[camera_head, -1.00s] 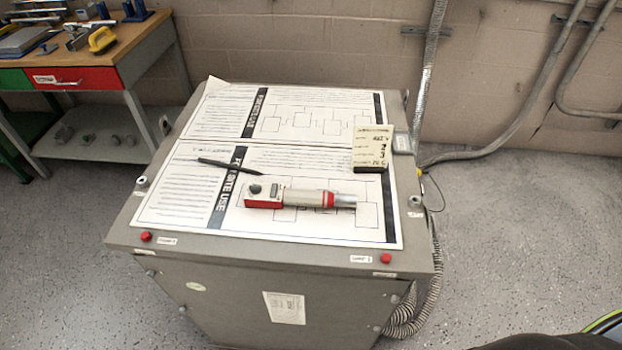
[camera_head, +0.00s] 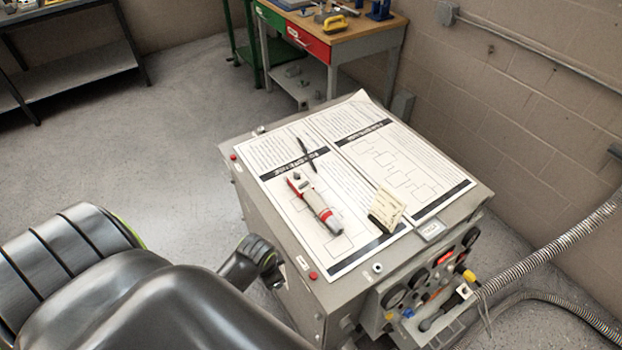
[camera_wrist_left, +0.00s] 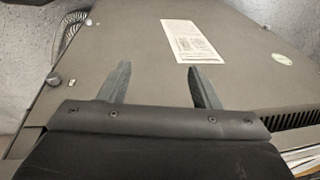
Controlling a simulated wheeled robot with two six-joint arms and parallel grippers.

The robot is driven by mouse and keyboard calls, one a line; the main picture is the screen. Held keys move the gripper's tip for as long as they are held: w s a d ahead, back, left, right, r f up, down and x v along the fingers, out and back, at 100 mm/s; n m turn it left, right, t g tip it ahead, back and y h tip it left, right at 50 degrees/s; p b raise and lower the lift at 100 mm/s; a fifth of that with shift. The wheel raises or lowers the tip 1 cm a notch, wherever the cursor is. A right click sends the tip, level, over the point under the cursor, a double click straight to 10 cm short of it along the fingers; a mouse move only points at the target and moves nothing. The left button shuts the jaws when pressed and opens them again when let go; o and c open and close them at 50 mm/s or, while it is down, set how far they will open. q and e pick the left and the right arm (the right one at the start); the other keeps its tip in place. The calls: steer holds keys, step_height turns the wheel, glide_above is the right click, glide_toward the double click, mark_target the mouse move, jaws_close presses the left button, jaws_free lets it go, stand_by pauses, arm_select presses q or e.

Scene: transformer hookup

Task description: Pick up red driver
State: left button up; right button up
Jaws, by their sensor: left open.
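The red driver (camera_head: 318,205), with a red and grey body and a silver nose, lies on the white printed sheets on top of the grey cabinet. Its nose points toward the front right of the picture. My left arm comes in from the lower left in the head view, its wrist beside the cabinet's side, below the top. In the left wrist view my left gripper (camera_wrist_left: 157,68) is open and empty, its two fingers apart in front of the cabinet's side panel (camera_wrist_left: 110,50) with a white label. The driver is not in the wrist view. My right gripper is not in view.
A black pen (camera_head: 306,154) and a yellowish note block (camera_head: 387,208) lie on the sheets. Red knobs stand on the cabinet's edge. A panel with cables (camera_head: 430,285) is on the near right side. A workbench (camera_head: 350,45) stands behind; floor at left is open.

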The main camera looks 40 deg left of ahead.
arm_select(q)
step_height(320, 180, up, 14)
steer(key=w+r+m+p, duration=0.1)
steer(key=w+m+p, duration=0.1)
steer(key=m+p, duration=0.15)
step_height(320, 180, up, 13)
steer(key=m+g+h+p, duration=0.1)
steer(key=m+g+p, duration=0.1)
steer(key=m, duration=1.2)
glide_above(311, 193)
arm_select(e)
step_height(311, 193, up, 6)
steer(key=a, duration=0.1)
arm_select(q)
steer(key=f+b, duration=1.2)
steer(key=shift+w+a+b, duration=0.2)
steer(key=shift+a+b, duration=0.15)
steer(key=shift+s+d+f+b, duration=0.2)
steer(key=shift+f+b, duration=0.45)
steer(key=shift+f, duration=0.55)
steer(key=shift+s+d+f+b, duration=0.15)
steer(key=shift+f+b, duration=0.5)
steer(key=shift+f, duration=0.5)
steer(key=shift+w+f, duration=0.15)
steer(key=shift+f, duration=0.05)
steer(key=c, duration=1.2)
steer(key=shift+c, duration=0.2)
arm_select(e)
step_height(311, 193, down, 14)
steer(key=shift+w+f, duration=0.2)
